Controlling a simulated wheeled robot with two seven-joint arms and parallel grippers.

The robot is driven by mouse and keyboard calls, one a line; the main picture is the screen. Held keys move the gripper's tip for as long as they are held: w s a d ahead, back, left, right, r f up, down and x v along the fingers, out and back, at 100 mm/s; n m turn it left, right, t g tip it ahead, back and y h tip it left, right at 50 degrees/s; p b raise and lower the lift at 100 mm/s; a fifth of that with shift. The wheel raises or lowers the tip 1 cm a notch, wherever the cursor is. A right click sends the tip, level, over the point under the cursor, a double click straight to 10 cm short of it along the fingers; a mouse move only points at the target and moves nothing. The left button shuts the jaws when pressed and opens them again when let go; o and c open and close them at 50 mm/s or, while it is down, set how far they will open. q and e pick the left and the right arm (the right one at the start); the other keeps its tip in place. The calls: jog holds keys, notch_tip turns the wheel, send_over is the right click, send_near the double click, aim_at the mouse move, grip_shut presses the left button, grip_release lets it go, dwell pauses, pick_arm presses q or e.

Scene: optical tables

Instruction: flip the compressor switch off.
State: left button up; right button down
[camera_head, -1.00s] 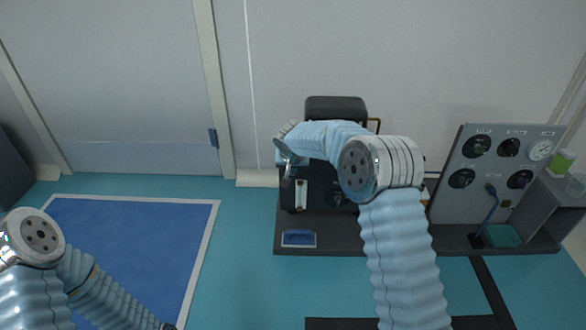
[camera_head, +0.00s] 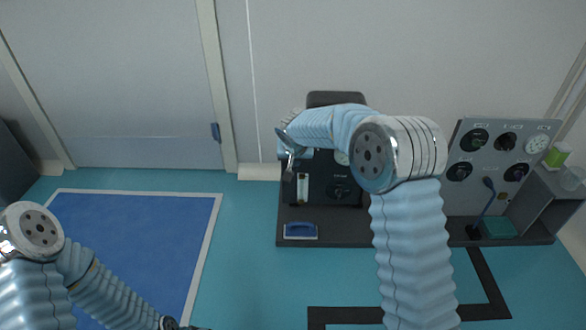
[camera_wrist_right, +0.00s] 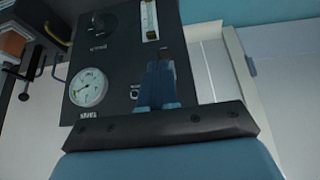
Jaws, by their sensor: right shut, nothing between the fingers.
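The compressor is a black box with a front panel (camera_head: 320,190) at the back wall, partly hidden by my right arm in the head view. The right wrist view shows its dark panel (camera_wrist_right: 115,55) with a white gauge, a black knob and a flow tube. A small metal piece (camera_wrist_right: 135,92), possibly the switch, shows beside my fingers; its position is unclear. My right gripper (camera_head: 288,163) is at the panel's upper left; in the wrist view its fingers (camera_wrist_right: 165,62) are shut and empty over the panel. Contact cannot be told. My left gripper (camera_head: 172,324) barely shows at the bottom edge.
A grey panel (camera_head: 480,195) with several black knobs and a gauge stands at right. A blue floor mat (camera_head: 130,245) lies at left.

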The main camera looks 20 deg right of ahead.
jog(key=s, duration=0.1)
jog(key=s+a+r, duration=0.1)
jog(key=s, duration=0.3)
jog(key=shift+s+a+r, duration=0.2)
jog(key=shift+a+r, duration=0.1)
jog(key=shift+a, duration=0.05)
jog(key=s+a+f+n+g+y+p, duration=0.1)
jog(key=s+a+f+g+y+p, duration=0.15)
jog(key=s+f, duration=0.6)
jog(key=s+a+f+g+y+p, duration=0.1)
jog(key=s+f+p, duration=0.2)
jog(key=s, duration=0.8)
jog(key=s+a+f+g+y+p, duration=0.1)
jog(key=s+a+f+y+p, duration=0.1)
jog(key=s+f+p, duration=0.2)
jog(key=s+f, duration=0.3)
jog(key=s, duration=0.5)
jog(key=shift+s+a+f, duration=0.25)
jog(key=shift+s, duration=0.05)
jog(key=shift+g, duration=0.25)
